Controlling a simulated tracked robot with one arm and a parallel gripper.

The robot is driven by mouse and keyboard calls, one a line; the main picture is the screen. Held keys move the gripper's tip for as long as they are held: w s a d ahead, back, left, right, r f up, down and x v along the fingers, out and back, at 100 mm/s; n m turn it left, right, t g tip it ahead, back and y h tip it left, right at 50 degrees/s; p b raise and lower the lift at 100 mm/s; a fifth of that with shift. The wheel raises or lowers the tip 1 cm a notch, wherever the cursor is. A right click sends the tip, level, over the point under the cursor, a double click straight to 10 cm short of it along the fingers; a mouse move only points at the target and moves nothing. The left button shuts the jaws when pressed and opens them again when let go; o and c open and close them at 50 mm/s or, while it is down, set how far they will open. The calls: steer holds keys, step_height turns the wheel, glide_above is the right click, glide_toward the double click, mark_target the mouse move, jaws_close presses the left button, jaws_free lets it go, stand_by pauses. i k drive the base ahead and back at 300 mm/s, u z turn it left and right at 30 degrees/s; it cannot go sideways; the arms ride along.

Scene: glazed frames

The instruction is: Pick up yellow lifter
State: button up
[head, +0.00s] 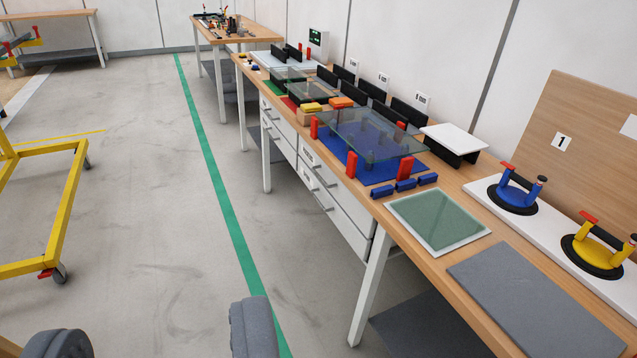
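The yellow lifter (594,252) is a suction lifter with a black round base, a yellow handle and a red lever. It stands on a white strip (552,238) on the bench at the right edge of the head view. My gripper (160,335) shows as two grey fingertips at the bottom edge, wide apart with only floor between them. It is well to the left of the bench and far from the lifter.
A similar blue lifter (516,190) stands just left of the yellow one. A grey mat (528,290) and a glass pane (438,219) lie on the wooden bench. A yellow wheeled frame (62,215) stands at left. The floor between is clear.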

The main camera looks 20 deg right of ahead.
mark_target(592, 256)
steer(key=z, duration=0.45)
steer(key=i, duration=1.4)
steer(key=z, duration=0.7)
steer(key=i, duration=0.7)
steer(key=z, duration=0.2)
